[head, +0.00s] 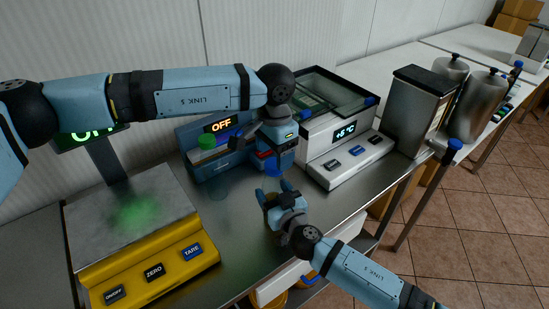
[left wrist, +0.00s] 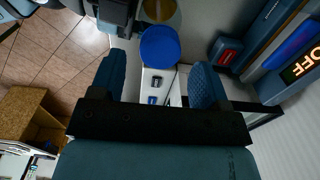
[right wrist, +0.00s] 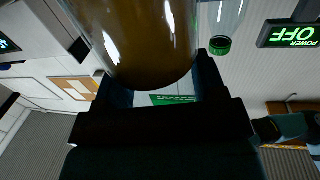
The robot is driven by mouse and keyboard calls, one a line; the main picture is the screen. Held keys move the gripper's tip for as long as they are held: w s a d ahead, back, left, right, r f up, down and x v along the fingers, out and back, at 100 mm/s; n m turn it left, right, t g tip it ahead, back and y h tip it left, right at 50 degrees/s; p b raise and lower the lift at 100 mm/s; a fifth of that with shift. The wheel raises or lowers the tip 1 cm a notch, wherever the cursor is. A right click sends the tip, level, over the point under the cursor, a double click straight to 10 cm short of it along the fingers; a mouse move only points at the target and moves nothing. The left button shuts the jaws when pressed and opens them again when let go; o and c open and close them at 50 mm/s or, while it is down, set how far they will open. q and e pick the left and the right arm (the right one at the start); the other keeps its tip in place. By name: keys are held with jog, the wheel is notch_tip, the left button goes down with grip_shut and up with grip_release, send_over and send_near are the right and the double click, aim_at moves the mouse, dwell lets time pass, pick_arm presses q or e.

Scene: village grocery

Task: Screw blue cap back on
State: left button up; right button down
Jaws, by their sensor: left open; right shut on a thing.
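The blue cap (left wrist: 160,46) shows in the left wrist view beyond the fingertips and roughly between them. In the head view the blue cap (head: 272,171) is just below my left gripper (head: 262,152), which is open and points down. My right gripper (head: 274,192) is shut on a glossy jar with amber-brown contents (right wrist: 145,40), which fills the top of the right wrist view. In the head view the jar is largely hidden by the gripper. The cap is over the jar; whether it sits on the rim I cannot tell.
A clear bottle with a green cap (head: 207,142) stands left of the jar, near a blue device reading OFF (head: 221,125). A yellow scale (head: 150,265) is at front left. The steel counter (head: 235,240) is clear in front.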

pick_arm(q)
notch_tip(320, 180, up, 2)
jog(key=shift+r, duration=0.1)
jog(key=shift+c, duration=0.3)
